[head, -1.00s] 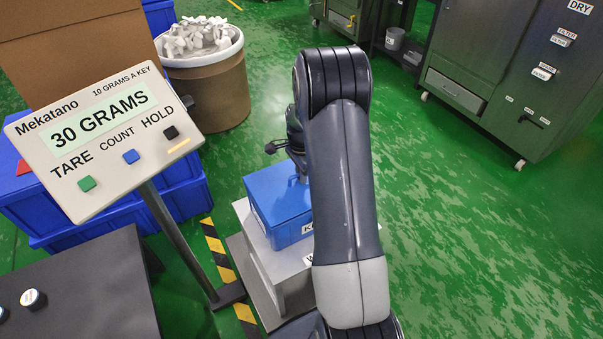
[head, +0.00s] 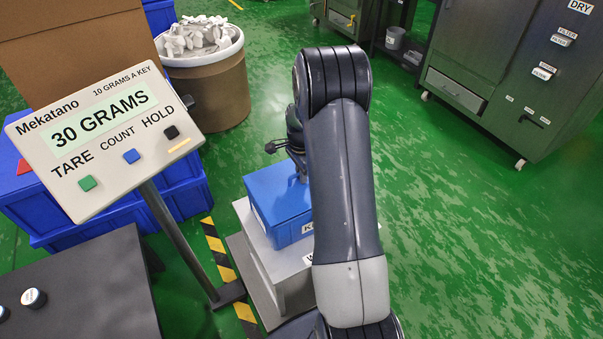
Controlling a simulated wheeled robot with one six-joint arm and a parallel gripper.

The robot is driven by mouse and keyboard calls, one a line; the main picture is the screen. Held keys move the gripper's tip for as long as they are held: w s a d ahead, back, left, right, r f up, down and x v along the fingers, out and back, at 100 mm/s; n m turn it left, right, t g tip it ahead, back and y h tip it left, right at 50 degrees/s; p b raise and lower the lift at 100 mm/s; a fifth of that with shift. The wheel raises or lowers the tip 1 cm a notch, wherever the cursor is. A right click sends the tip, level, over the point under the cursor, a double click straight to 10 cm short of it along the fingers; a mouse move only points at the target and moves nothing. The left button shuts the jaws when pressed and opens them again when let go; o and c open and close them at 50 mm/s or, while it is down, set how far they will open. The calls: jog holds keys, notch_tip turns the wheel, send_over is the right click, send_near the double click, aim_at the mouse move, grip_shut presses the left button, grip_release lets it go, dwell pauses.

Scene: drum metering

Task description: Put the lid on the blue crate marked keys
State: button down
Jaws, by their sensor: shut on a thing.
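My gripper (head: 302,178) points down at the lid's top, mostly hidden behind my arm link. It is shut on the lid, though the grip itself is hard to see.
The scale display (head: 103,138) reads 30 GRAMS, left of the crate. A brown drum (head: 212,92) with white pieces stands behind. Blue bins (head: 180,200) and a dark table (head: 85,290) are at left. Grey cabinets (head: 520,80) stand back right. Green floor is clear at right.

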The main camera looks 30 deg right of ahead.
jog(key=shift+f+b, duration=0.35)
jog(key=shift+f, duration=0.2)
dwell(0.7)
jog(key=c, duration=0.9)
grip_release()
jog(key=shift+r, duration=0.1)
jog(key=shift+r+p, duration=2.45)
jog(key=shift+r, duration=0.95)
jog(key=shift+r, duration=0.1)
